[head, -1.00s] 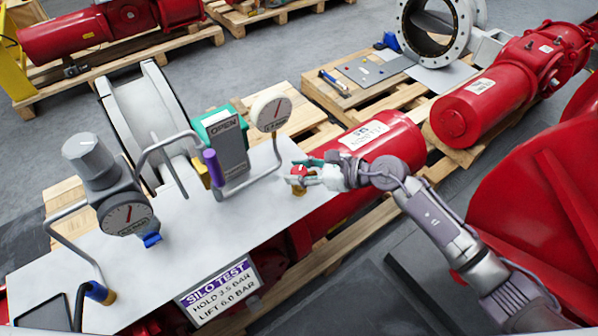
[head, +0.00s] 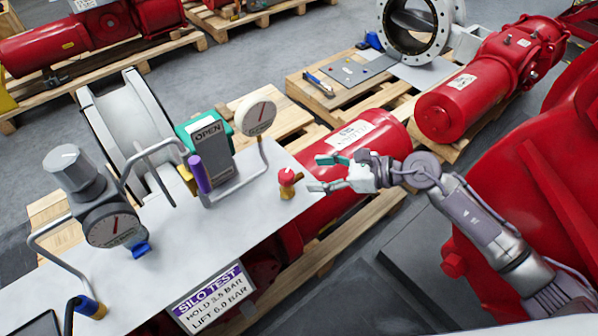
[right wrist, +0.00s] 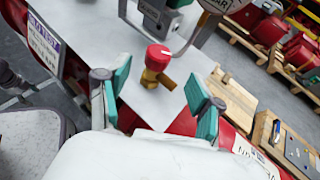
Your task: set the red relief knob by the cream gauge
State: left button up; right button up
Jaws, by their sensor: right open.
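The red relief knob (head: 288,175) sits on a brass fitting near the right edge of the white panel. It also shows in the right wrist view (right wrist: 158,55), with a pale mark on its top. The cream gauge (head: 256,115) stands on a bent grey pipe, up and left of the knob; its red needle shows, but its scale is too small to read. In the right wrist view only the lower part of the cream gauge (right wrist: 220,5) shows. My right gripper (head: 316,173) is open and empty, just right of the knob and apart from it. My left gripper is out of view.
A dark-faced gauge (head: 113,229) with a grey knob (head: 75,172) stands at the panel's left. A purple-handled lever (head: 200,174) and an OPEN indicator box (head: 210,145) stand near the middle. A SILO TEST sign (head: 212,297) hangs at the front edge. Red cylinders lie behind.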

jog(key=shift+v, duration=1.65)
